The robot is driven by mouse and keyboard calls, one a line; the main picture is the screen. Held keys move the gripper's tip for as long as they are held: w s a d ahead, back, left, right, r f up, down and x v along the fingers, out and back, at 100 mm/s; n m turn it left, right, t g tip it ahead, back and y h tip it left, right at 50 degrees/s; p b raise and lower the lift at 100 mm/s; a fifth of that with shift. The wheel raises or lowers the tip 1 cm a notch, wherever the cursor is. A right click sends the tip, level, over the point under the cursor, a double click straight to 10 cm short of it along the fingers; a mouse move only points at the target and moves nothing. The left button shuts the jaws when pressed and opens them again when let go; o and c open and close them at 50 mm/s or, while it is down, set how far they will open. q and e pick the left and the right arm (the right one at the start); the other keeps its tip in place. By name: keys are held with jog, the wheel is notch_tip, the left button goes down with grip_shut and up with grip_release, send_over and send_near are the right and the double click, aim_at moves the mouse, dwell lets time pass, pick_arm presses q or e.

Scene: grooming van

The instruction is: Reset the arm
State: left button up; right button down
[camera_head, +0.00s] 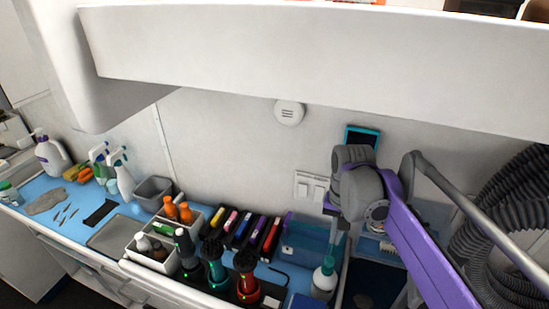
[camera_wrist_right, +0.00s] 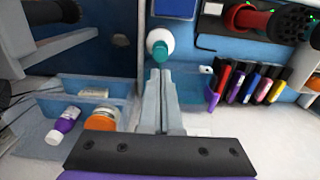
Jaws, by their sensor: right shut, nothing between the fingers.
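My right arm reaches in from the right in the head view, with a purple link and a grey wrist. My right gripper (camera_head: 337,246) points down over the back of the blue worktop, above and behind a white bottle with a teal top (camera_head: 324,276). In the right wrist view the two grey fingers (camera_wrist_right: 161,73) lie together with nothing between them. Their tips appear just short of the same bottle (camera_wrist_right: 160,44); whether they touch it I cannot tell. My left gripper is not in view.
A white overhead cabinet (camera_head: 300,45) hangs above the worktop. Red and teal brushes (camera_head: 246,280) and coloured boxes (camera_head: 250,232) stand left of the gripper. A grey hose (camera_head: 500,225) hangs at right.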

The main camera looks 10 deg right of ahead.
jog(key=s+a+f+n+t, duration=0.6)
jog(key=s+f, duration=0.4)
jog(key=s, duration=0.2)
jog(key=shift+s+a+f, duration=0.2)
jog(key=shift+s+a, duration=0.2)
